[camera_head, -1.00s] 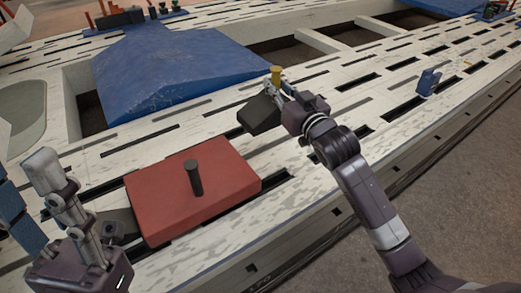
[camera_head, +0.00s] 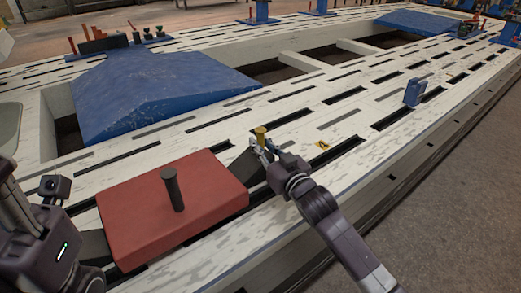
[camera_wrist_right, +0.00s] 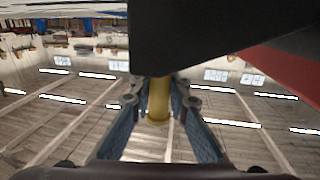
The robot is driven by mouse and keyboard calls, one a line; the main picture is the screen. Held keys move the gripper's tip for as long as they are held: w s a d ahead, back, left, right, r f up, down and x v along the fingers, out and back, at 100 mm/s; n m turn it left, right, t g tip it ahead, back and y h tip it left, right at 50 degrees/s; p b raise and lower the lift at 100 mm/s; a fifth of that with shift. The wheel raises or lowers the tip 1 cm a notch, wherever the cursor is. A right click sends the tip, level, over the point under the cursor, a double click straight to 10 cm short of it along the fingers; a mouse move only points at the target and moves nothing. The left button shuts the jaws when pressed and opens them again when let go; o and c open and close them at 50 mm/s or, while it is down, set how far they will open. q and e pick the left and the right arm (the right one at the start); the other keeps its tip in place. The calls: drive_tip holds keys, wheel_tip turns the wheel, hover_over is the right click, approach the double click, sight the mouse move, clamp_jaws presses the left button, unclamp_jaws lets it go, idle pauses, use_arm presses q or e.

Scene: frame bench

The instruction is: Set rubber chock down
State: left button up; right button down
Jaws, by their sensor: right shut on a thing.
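The rubber chock (camera_head: 244,162) is a dark wedge with a yellow peg handle (camera_head: 260,134). My right gripper (camera_head: 264,149) is shut on that handle. The chock is at the right end of the red block (camera_head: 205,191), low over the slotted bench; I cannot tell whether it touches either. In the right wrist view the fingers (camera_wrist_right: 158,108) close around the yellow handle, and the dark chock (camera_wrist_right: 210,38) fills the top. My left gripper (camera_head: 55,248) is at the lower left; its fingertips are not clear. A dark piece (camera_head: 93,246) lies at the red block's left end.
The pale slotted bench (camera_head: 300,120) has open wells behind. A blue wedge-shaped ramp (camera_head: 150,90) lies behind the red block, from which a dark post (camera_head: 173,190) rises. A small blue block (camera_head: 415,92) stands at right. A yellow tag (camera_head: 322,145) lies right of my right gripper.

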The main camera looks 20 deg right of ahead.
idle(0.4)
drive_tip(key=c, duration=2.2)
unclamp_jaws()
drive_tip(key=shift+f, duration=0.25)
drive_tip(key=o, duration=0.4)
drive_tip(key=shift+c, duration=0.2)
drive_tip(key=shift+r, duration=0.1)
